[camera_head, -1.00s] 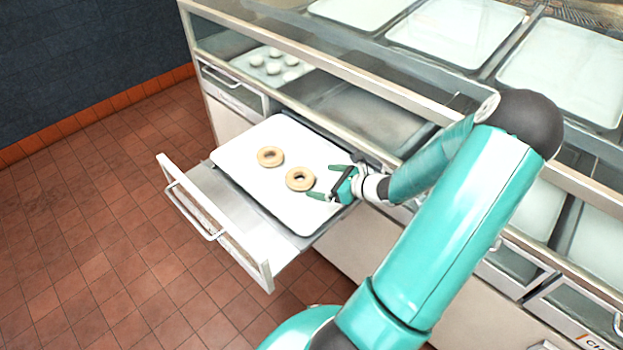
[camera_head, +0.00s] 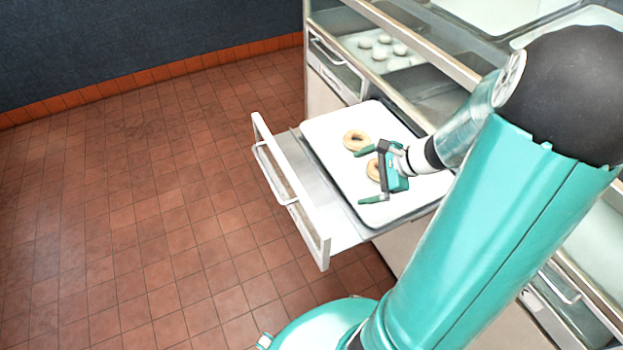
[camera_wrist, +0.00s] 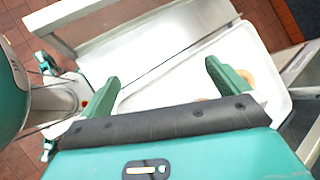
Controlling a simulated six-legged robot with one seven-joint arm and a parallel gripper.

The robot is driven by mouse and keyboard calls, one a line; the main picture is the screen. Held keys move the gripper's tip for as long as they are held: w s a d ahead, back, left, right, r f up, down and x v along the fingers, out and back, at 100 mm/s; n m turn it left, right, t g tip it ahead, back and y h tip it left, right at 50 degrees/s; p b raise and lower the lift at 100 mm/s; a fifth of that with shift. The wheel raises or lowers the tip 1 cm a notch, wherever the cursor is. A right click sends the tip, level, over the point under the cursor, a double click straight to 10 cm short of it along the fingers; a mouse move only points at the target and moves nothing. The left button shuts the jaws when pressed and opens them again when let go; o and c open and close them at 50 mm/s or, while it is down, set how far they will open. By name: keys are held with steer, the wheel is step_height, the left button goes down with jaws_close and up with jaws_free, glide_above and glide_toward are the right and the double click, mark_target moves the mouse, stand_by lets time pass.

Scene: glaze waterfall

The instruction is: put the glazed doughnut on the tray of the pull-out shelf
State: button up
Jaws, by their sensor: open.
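Two pale tan ring doughnuts lie flat on the white tray (camera_head: 343,172) of the pulled-out shelf. The farther doughnut (camera_head: 357,140) is mostly clear to see. The nearer doughnut (camera_head: 374,170) is partly hidden behind my gripper (camera_head: 368,176). I cannot tell any glaze apart on either ring. My gripper is open and empty, its green fingers spread above the tray. In the wrist view my gripper (camera_wrist: 162,75) has bare tray between its fingers, and part of a doughnut (camera_wrist: 248,76) shows beside the right finger.
The shelf's white front with its handle (camera_head: 276,176) sticks out over the tiled floor. A case (camera_head: 385,48) with several pale round pieces stands behind. Its metal frame rises close beyond the tray. The floor to the left is clear.

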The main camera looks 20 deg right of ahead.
steer(key=s+a+r+n+h, duration=0.3)
steer(key=s+a+r+n, duration=0.1)
steer(key=a+r+n, duration=0.5)
steer(key=s+a+r+n+h, duration=0.3)
steer(key=s+a+r+n, duration=0.2)
steer(key=a+r+n, duration=0.4)
steer(key=a+n, duration=0.1)
steer(key=n, duration=0.1)
steer(key=shift+s+r+n+g, duration=0.25)
steer(key=shift+n+g, duration=0.15)
steer(key=shift+a, duration=0.1)
